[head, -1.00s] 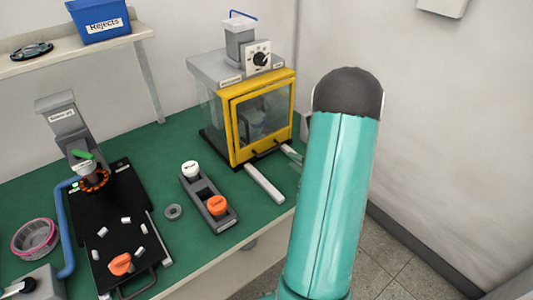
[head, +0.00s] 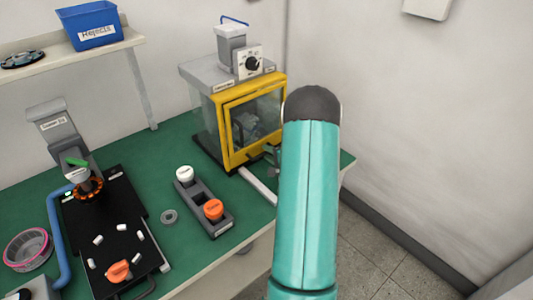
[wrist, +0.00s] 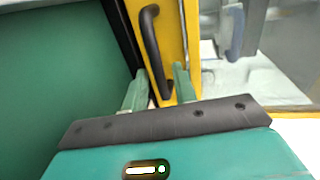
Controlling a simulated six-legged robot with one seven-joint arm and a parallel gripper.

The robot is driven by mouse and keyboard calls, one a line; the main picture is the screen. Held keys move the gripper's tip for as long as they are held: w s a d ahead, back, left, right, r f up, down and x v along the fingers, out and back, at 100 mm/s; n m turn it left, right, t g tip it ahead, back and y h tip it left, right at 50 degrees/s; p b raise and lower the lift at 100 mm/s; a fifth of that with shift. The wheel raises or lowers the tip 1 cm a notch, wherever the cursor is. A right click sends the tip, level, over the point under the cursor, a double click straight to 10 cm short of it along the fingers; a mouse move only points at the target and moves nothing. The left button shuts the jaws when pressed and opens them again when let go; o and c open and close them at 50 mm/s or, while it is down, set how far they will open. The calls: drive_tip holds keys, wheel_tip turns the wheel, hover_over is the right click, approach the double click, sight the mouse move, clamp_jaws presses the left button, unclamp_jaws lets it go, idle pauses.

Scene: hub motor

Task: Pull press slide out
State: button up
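The press (head: 228,88) is a grey-topped box with a yellow front frame and clear panels, at the back of the green bench. White rails (head: 258,186) stick out low at its front. In the wrist view a black bar handle (wrist: 151,45) stands on the yellow frame (wrist: 174,25). My gripper (wrist: 158,88) has its two green fingers apart, one on each side of the handle's lower end. I cannot tell whether they touch it. In the head view my gripper (head: 271,156) is at the press's lower front, mostly hidden by my arm.
A grey holder (head: 205,206) with a white knob and an orange knob stands in front of the press. A metal ring (head: 168,216) lies beside it. A black plate (head: 104,228) with small white pieces is at left. The floor to the right is clear.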

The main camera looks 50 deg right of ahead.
drive_tip(key=shift+w+f, duration=0.1)
drive_tip(key=shift+w, duration=0.55)
clamp_jaws()
drive_tip(key=shift+s, duration=0.1)
drive_tip(key=f+v, duration=0.1)
drive_tip(key=v, duration=0.4)
drive_tip(key=f+v, duration=0.1)
drive_tip(key=v, duration=0.4)
drive_tip(key=f+v, duration=0.1)
drive_tip(key=v, duration=0.5)
drive_tip(key=shift+s+a+f, duration=0.1)
drive_tip(key=shift+s+a, duration=0.05)
drive_tip(key=shift+s, duration=0.25)
unclamp_jaws()
